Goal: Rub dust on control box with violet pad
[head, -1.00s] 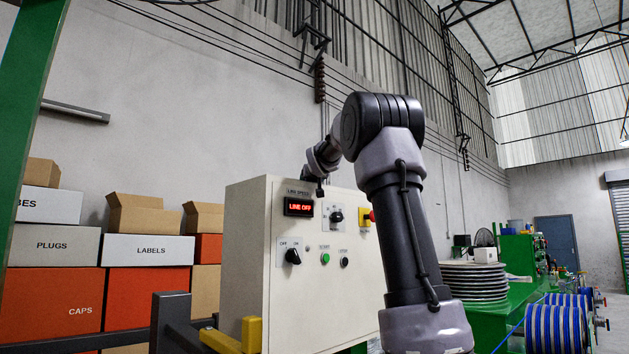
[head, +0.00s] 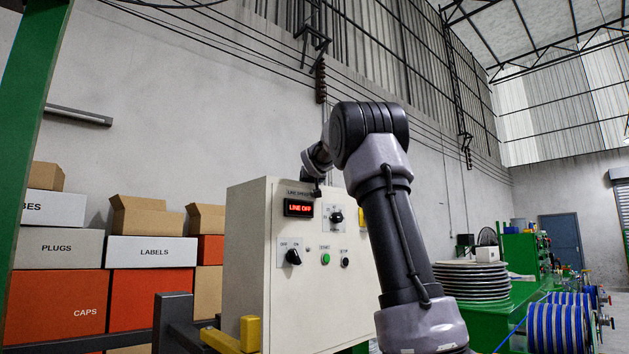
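The control box (head: 247,290) is a pale cabinet left of my arm in the head view. Its front has a red display reading LINE OFF (head: 299,208), a black OFF/ON knob (head: 293,257), a second knob (head: 337,216), a green button (head: 325,259) and a black button (head: 345,262). My arm rises in front of the box's right side, and its wrist end bends down by the box's top edge. My gripper's fingers cannot be made out there. No violet pad shows, and I cannot make out dust on the box.
Cartons marked PLUGS (head: 57,248), LABELS (head: 152,251) and CAPS (head: 60,303) are stacked at left. A yellow bracket (head: 250,334) stands at the box's lower left. At right, a green bench (head: 490,312) holds stacked discs (head: 470,282), with blue cable reels (head: 556,327) beside it.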

